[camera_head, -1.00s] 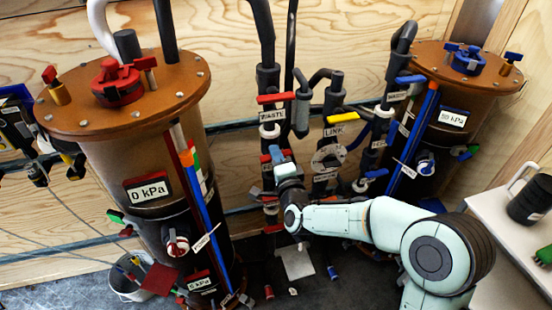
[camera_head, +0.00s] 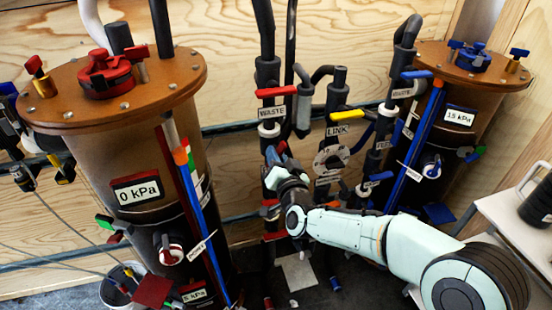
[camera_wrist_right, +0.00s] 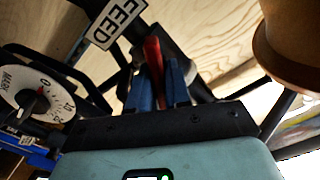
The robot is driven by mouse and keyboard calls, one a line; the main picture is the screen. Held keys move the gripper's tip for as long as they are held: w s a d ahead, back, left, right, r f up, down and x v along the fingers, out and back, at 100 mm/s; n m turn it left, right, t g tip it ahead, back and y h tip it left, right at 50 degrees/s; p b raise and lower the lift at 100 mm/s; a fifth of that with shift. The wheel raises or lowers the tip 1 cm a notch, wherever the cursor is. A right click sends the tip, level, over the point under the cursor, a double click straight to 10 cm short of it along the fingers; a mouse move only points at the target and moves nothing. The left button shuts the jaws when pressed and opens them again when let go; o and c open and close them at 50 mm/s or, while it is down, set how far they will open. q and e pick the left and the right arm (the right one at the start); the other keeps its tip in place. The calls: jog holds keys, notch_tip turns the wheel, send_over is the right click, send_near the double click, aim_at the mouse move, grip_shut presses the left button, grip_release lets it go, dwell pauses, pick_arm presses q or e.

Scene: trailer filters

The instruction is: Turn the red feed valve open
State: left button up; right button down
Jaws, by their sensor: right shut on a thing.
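The red feed valve handle (camera_wrist_right: 153,62) stands between the two blue fingers of my right gripper (camera_wrist_right: 158,92) in the right wrist view, beside a white FEED label (camera_wrist_right: 118,22). The gripper is shut on it. In the head view my right gripper (camera_head: 277,157) is at the left pipe column, below the red WASTE handle (camera_head: 276,92). Its fingers hide most of the feed handle there, so its exact angle is hard to tell. My left gripper is not in view.
The left filter tank (camera_head: 120,150) has a red lid cap and reads 0 kPa. The right tank (camera_head: 460,85) has a blue cap. The yellow LINK handle (camera_head: 347,115) and a round dial (camera_head: 331,159) are right of my gripper. A white bucket (camera_head: 117,288) stands below left.

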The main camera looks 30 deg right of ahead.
jog(key=n, duration=0.6)
jog(key=shift+n, duration=0.3)
dwell(0.4)
jog(key=c, duration=1.2)
grip_release()
jog(key=shift+o, duration=0.2)
jog(key=shift+s, duration=0.1)
jog(key=v, duration=1.3)
jog(key=shift+a+p, duration=0.15)
jog(key=shift+p, duration=0.25)
